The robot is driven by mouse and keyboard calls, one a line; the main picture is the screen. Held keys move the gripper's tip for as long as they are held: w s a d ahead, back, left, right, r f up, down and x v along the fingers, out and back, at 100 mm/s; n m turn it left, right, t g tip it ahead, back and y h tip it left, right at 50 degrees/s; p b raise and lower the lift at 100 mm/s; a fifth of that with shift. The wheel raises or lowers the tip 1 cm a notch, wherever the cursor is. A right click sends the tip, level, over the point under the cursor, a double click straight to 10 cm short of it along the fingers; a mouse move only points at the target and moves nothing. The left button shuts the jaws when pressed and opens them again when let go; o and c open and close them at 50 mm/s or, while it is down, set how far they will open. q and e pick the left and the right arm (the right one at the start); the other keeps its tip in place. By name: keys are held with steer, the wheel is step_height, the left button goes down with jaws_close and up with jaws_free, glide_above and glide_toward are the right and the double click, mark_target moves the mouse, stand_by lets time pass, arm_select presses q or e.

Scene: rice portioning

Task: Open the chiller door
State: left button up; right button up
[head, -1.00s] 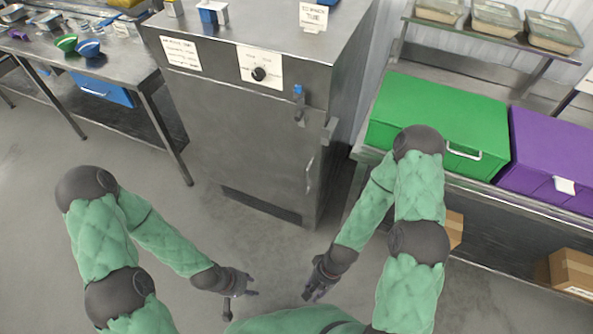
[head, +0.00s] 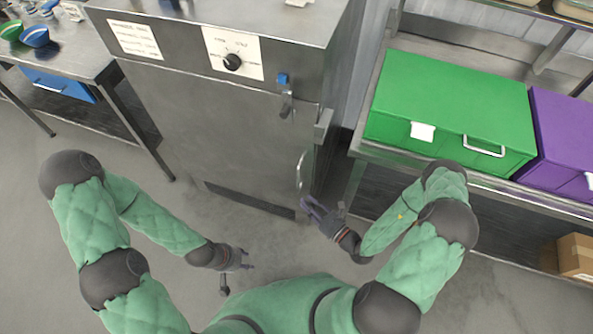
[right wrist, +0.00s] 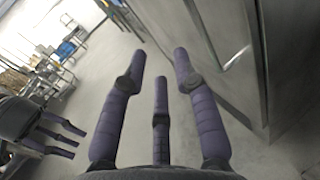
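The chiller is a steel cabinet whose door (head: 215,135) is shut. A curved vertical handle (head: 301,172) sits near the door's right edge. My right gripper (head: 312,206) is just below and right of the handle, apparently apart from it. In the right wrist view its three fingers (right wrist: 162,75) are spread and empty, with the steel cabinet front (right wrist: 205,75) to their right. My left gripper (head: 245,260) is low in front of the cabinet, away from the door. Its spread, empty fingers also show in the right wrist view (right wrist: 62,138).
A blue-topped latch (head: 283,82) and a black knob (head: 232,62) are on the cabinet's upper front. A steel table with a green box (head: 450,105) and a purple box (head: 560,140) stands at right. Another table (head: 85,65) is at left. The floor in front is clear.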

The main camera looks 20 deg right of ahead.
mark_target(298, 178)
steer(key=w, duration=0.3)
steer(key=w+m+h+b, duration=0.1)
steer(key=w, duration=0.3)
steer(key=w+a+t+h+b, duration=0.1)
steer(key=w, duration=0.3)
steer(key=shift+w+a+f, duration=0.1)
steer(key=shift+w+f, duration=0.05)
steer(key=shift+f, duration=0.1)
jaws_close()
